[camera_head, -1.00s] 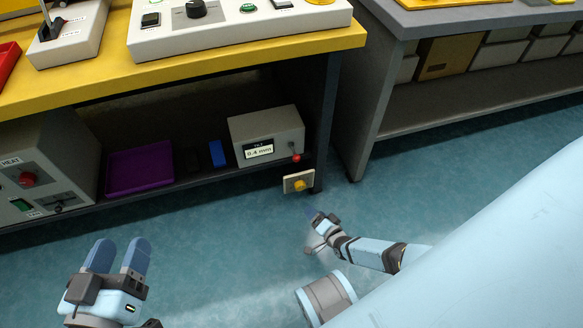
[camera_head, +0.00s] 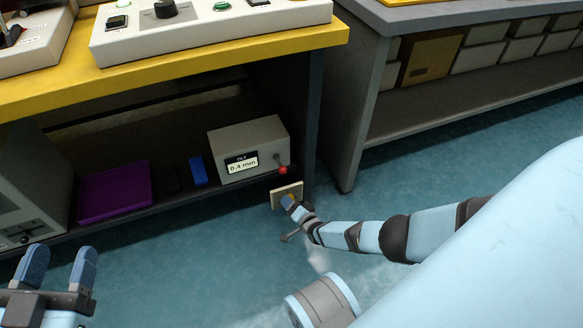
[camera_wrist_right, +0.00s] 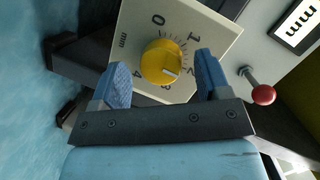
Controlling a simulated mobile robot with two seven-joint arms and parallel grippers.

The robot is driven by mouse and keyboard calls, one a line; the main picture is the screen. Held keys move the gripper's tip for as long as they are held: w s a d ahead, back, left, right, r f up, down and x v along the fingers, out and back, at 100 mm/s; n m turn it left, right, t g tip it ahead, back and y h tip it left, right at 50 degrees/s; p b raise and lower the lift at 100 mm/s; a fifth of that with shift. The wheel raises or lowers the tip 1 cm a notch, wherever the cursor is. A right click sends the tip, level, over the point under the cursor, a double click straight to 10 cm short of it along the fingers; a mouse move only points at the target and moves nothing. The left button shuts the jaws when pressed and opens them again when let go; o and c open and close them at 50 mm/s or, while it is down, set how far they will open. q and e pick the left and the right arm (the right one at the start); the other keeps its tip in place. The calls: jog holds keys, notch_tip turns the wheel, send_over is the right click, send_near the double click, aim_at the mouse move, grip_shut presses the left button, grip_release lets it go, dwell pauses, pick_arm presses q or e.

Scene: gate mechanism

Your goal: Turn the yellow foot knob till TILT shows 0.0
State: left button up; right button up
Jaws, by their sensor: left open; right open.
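The yellow foot knob (camera_wrist_right: 160,60) sits on a pale dial plate (camera_wrist_right: 205,32) marked in mm, in the right wrist view. Its white mark points near the 2. My right gripper (camera_wrist_right: 162,64) is open, with one blue finger to each side of the knob and a visible gap on both sides. In the head view my right gripper (camera_head: 288,201) is at the plate (camera_head: 277,190) and mostly hides the knob. The TILT box (camera_head: 262,141) has a display (camera_head: 242,163) reading 0.4 mm. My left gripper (camera_head: 58,264) is open and empty at lower left.
A red-tipped lever (camera_head: 282,169) sticks out from the TILT box; it also shows right of my finger in the wrist view (camera_wrist_right: 262,94). A purple tray (camera_head: 115,190) and a blue block (camera_head: 198,171) are on the low shelf. The floor in front is clear.

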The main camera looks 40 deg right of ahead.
pick_arm(q)
jog(key=shift+r, duration=0.1)
pick_arm(e)
jog(key=shift+w, duration=0.25)
jog(key=c, duration=0.9)
jog(key=shift+a, duration=0.1)
jog(key=n+g+h+p, duration=0.1)
jog(key=n, duration=0.2)
jog(key=shift+n+h, duration=0.3)
jog(key=o, duration=0.9)
pick_arm(q)
jog(key=shift+s, duration=0.15)
